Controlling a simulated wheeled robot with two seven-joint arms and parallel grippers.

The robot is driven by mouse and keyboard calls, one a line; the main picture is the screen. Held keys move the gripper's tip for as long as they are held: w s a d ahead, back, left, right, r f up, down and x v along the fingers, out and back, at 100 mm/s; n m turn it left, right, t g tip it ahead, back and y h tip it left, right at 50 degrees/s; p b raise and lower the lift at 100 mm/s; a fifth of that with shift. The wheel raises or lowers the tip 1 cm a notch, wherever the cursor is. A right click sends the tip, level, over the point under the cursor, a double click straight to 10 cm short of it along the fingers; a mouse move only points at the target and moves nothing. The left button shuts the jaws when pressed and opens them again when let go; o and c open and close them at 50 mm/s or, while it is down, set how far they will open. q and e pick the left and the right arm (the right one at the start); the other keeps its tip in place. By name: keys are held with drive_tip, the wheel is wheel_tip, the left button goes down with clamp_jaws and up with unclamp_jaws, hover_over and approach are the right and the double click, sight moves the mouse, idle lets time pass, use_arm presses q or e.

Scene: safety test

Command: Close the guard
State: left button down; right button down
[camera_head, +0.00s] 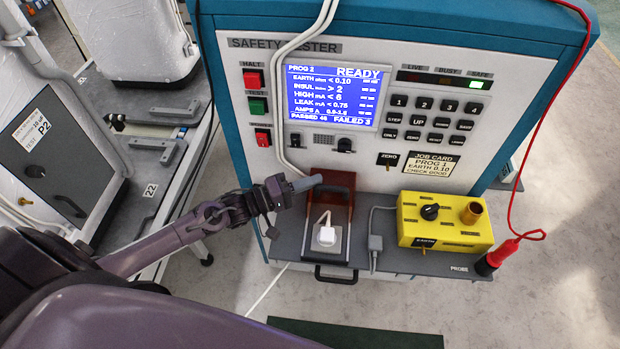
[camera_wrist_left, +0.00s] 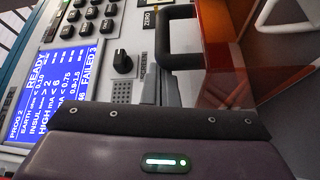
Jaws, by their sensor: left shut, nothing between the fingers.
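The guard (camera_head: 338,181) is a see-through reddish-brown cover, standing raised at the back of the test bay on the tester's shelf. A dark handle is on it; in the left wrist view the guard (camera_wrist_left: 232,42) shows orange-brown with its black handle (camera_wrist_left: 166,38). Under and in front of it, a white plug (camera_head: 326,236) with a cord sits on a grey block in the bay. My left gripper (camera_head: 308,183) is shut and empty, its tip at the guard's left side near the handle. I cannot tell whether it touches. My right gripper is not in view.
The tester's screen (camera_head: 331,95) reads READY, and the SAFE lamp is green. A yellow box (camera_head: 443,221) and a red probe (camera_head: 498,254) are at the shelf's right. A black handle (camera_head: 336,276) projects from the shelf's front. A grey cart stands at left.

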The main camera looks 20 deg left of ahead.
use_arm(q)
drive_tip(key=shift+s+d+r, duration=0.1)
drive_tip(key=shift+s, duration=0.1)
drive_tip(key=s+d+p, duration=0.3)
drive_tip(key=s+p, duration=0.3)
drive_tip(key=s, duration=0.5)
drive_tip(key=shift+f+p, duration=0.2)
drive_tip(key=shift+p, duration=0.2)
drive_tip(key=shift+d, duration=0.15)
